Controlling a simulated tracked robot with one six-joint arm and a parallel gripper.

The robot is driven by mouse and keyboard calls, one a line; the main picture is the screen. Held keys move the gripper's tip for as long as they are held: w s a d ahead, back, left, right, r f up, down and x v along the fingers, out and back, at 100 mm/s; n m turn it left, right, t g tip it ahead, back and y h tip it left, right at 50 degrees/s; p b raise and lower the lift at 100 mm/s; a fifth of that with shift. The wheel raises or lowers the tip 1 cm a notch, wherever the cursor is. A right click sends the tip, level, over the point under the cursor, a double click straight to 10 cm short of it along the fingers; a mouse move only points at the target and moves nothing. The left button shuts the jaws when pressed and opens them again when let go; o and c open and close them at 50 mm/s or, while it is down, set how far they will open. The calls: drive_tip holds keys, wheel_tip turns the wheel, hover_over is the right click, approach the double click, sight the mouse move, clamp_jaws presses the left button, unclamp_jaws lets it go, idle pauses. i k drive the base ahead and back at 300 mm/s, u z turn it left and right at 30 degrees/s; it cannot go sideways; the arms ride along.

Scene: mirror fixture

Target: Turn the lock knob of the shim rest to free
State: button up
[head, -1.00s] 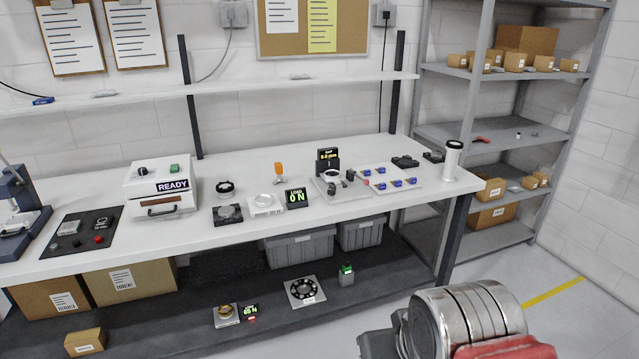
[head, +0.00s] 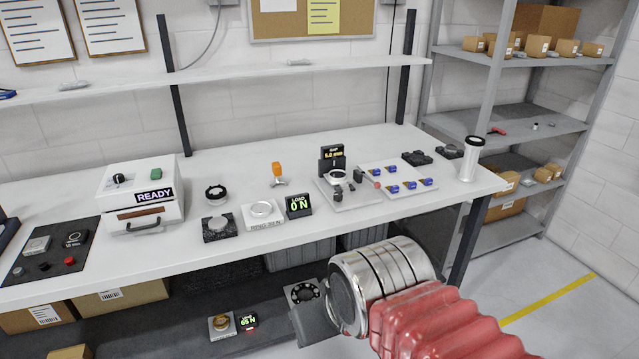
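A grey fixture plate (head: 352,198) stands on the white bench, right of centre, with a ring and small dark posts. I take it to be the shim rest, but cannot be sure. A small reddish knob (head: 376,184) sits at its right edge; whether this is the lock knob, and how it is turned, is too small to tell. A black display (head: 332,158) behind it reads about 5.0 mm. My gripper (head: 312,326) shows only as a dark grey part at the front of my arm, low and apart from the fixture; its fingers cannot be made out.
A white board (head: 405,169) with several blue parts lies right of the fixture. A LOAD display (head: 299,205) reading 0 N and an orange-topped stand (head: 277,172) are to its left. A white cylinder (head: 472,158) stands at the bench's right end. A shelf (head: 90,90) runs above the bench.

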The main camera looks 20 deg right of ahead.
sight(337, 197)
drive_tip(key=i, duration=1.45)
drive_tip(key=z, duration=0.3)
